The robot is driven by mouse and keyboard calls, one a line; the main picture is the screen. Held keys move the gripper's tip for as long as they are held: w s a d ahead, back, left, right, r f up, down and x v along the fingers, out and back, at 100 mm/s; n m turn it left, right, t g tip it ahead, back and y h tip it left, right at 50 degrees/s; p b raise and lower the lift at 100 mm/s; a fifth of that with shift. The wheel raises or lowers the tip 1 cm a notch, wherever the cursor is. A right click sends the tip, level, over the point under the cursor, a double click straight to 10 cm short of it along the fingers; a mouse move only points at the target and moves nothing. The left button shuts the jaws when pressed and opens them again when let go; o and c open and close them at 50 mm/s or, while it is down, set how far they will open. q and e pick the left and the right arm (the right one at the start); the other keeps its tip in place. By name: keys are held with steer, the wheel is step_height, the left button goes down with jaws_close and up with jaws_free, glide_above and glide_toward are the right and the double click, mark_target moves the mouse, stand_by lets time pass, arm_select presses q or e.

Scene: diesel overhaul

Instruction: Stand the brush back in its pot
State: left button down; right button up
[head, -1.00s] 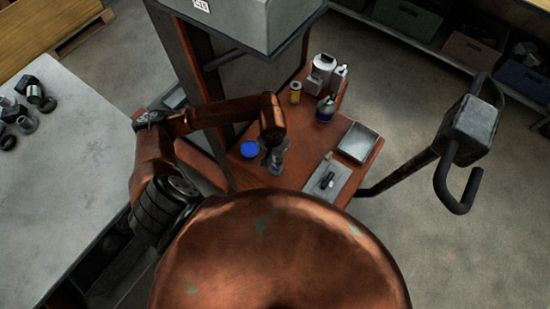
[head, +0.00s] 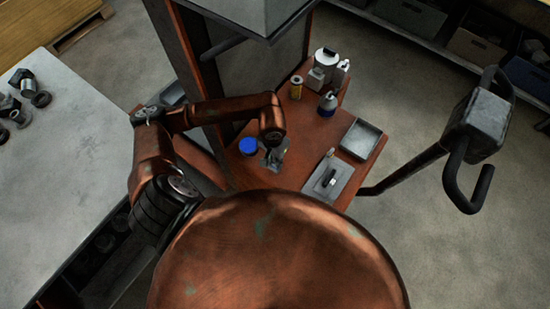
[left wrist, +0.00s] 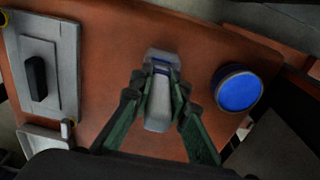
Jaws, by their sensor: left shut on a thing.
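My left gripper (head: 272,155) is over the reddish-brown worktop. In the left wrist view its green fingers (left wrist: 160,98) are closed on a pale grey, tapered thing with a dark blue band, which I take to be the brush (left wrist: 158,115). Its lower end is hard to make out, and I cannot tell if it touches the worktop. A round pot with a blue top (head: 248,146) stands just left of the gripper in the head view. In the left wrist view the pot (left wrist: 237,88) is to the right, apart from the fingers. My right gripper is not in view.
A grey plate with a dark block (head: 328,182) and a shallow metal tray (head: 361,139) lie right of the gripper. Several bottles and containers (head: 326,70) stand at the back. The worktop's middle is clear.

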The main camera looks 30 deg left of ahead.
arm_select(q)
steer(key=shift+f, duration=0.35)
steer(key=c, duration=1.8)
jaws_free()
steer(key=shift+r, duration=0.1)
steer(key=shift+o, duration=0.2)
steer(key=r, duration=1.2)
steer(key=shift+s+a, duration=0.1)
steer(key=shift+s, duration=0.2)
